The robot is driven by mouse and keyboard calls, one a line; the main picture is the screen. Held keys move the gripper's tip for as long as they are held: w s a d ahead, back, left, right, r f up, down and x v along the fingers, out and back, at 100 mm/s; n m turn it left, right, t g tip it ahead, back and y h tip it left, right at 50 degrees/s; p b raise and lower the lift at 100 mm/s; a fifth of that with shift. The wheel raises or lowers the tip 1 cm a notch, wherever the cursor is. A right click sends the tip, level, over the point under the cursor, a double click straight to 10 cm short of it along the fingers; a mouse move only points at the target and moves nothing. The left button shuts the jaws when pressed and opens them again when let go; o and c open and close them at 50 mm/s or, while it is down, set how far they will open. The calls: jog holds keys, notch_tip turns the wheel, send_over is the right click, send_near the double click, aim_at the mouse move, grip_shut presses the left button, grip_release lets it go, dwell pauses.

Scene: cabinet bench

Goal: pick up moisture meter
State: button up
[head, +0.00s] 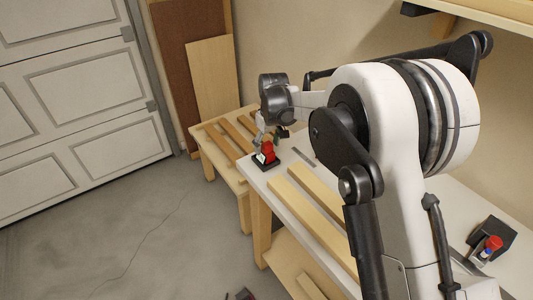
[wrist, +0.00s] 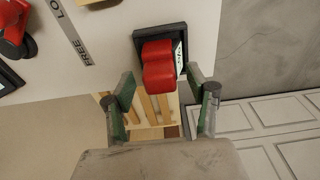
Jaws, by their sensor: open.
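A red device, which I take to be the moisture meter (head: 268,151), stands on a dark square base (head: 264,163) near the bench corner. In the wrist view the red device (wrist: 158,62) sits on the dark base (wrist: 144,37), with a pale lettered panel (wrist: 178,58) on its right. My gripper (wrist: 161,82) is open, its green-grey fingers on either side of the red body's near end. A gap shows on both sides, and I see no contact.
A grey lettered strip (wrist: 70,30) lies on the pale bench top (wrist: 105,60). Another red object (wrist: 13,28) is at the wrist view's left. Wooden boards (head: 315,212) lie along the bench. A slatted wooden table (head: 203,146) adjoins the bench. A red-and-blue item (head: 490,246) is at far right.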

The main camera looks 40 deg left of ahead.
grip_shut()
jog(key=shift+r, duration=0.1)
jog(key=shift+r, duration=0.6)
notch_tip(320, 180, up, 3)
jog(key=shift+f+b, duration=0.1)
jog(key=shift+b, duration=0.35)
jog(key=s+r, duration=0.3)
jog(key=s, duration=0.2)
jog(key=s+a+r+b, duration=0.1)
jog(key=s+r, duration=0.2)
jog(key=s, duration=0.3)
jog(key=shift+s+a+r, duration=0.25)
jog(key=shift+a+r, duration=0.05)
jog(key=shift+r, duration=0.1)
